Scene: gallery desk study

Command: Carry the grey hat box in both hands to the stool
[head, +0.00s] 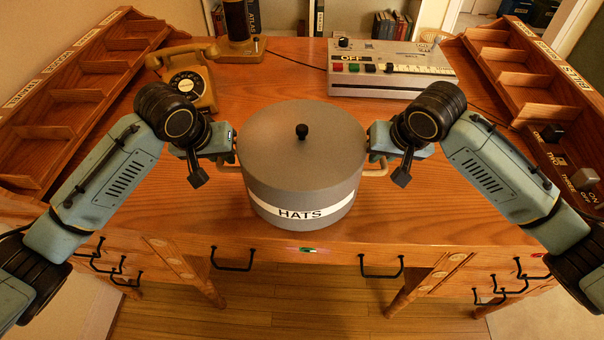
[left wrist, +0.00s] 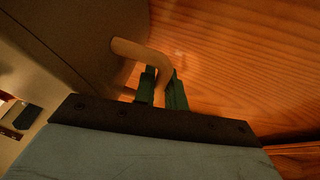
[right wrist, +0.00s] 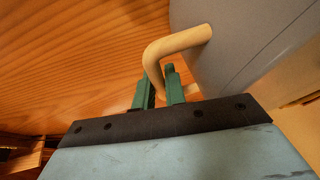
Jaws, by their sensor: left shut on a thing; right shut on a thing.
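The grey hat box (head: 301,150) is a round lidded drum with a black knob and a white "HATS" band. It is upright at the front middle of the desk; I cannot tell whether it rests on the top or is just above it. My left gripper (head: 232,160) is shut on its left tan handle, which also shows in the left wrist view (left wrist: 140,50). My right gripper (head: 370,160) is shut on its right handle, which shows in the right wrist view (right wrist: 175,45). No stool is seen in these frames.
The wooden desk (head: 440,200) has pigeonhole racks at both sides. A tan telephone (head: 188,82) stands at the back left, a lamp-like base (head: 238,45) behind it. A grey device with coloured buttons (head: 390,70) stands at the back right. Wooden floor (head: 300,300) shows in front.

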